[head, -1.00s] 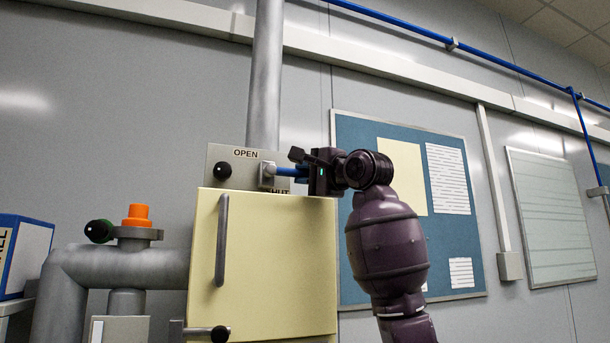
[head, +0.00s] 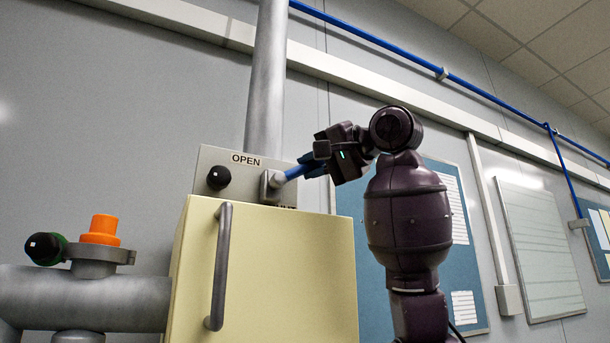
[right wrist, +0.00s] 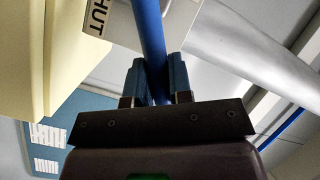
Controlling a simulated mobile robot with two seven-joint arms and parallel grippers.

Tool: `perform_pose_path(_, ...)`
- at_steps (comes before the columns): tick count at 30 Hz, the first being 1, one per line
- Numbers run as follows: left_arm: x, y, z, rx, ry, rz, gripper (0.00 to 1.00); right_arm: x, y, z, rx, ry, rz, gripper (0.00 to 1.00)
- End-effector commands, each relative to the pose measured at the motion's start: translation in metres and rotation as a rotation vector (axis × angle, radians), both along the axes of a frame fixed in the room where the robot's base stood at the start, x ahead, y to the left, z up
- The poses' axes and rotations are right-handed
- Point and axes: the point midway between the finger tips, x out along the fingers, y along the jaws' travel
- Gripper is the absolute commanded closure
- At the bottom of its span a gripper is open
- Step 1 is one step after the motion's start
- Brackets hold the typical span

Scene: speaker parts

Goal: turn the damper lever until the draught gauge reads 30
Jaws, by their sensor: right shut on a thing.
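The blue damper lever (head: 296,173) sticks out from a grey hub on the plate marked OPEN (head: 246,160) above the cream cabinet. It points right and slightly upward. My right gripper (head: 314,164) is shut on the lever's outer part. In the right wrist view the blue lever (right wrist: 150,35) runs between the two fingers of the gripper (right wrist: 156,75), beside a partly visible label ending in HUT (right wrist: 98,17). I see no draught gauge face or reading that I can make out. My left gripper is not in view.
The cream cabinet (head: 275,265) with a long vertical grey handle (head: 219,265) stands below the lever. A black knob (head: 218,178) is on the plate. A grey flue pipe (head: 266,80) rises behind. An orange-capped pipe fitting (head: 101,228) is at left.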

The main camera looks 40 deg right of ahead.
Motion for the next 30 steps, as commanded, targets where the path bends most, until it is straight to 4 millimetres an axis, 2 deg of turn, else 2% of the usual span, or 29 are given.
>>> perform_pose_path(3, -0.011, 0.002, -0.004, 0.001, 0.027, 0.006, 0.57, 0.002, 0.002, 0.006, -0.069, 0.018, -0.003, 1.00)
perform_pose_path(7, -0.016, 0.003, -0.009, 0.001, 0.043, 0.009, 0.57, 0.002, 0.005, 0.010, -0.128, 0.032, -0.002, 1.00)
perform_pose_path(15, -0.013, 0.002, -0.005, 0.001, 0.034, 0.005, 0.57, 0.003, 0.009, 0.012, -0.195, 0.049, 0.000, 1.00)
perform_pose_path(28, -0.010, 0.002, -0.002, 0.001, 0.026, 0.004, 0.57, 0.003, 0.010, 0.013, -0.204, 0.050, -0.001, 1.00)
perform_pose_path(29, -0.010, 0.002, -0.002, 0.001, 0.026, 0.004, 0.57, 0.003, 0.010, 0.013, -0.203, 0.049, 0.000, 0.79)
perform_pose_path(30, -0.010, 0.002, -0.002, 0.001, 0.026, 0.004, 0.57, 0.003, 0.010, 0.013, -0.203, 0.049, 0.000, 0.73)
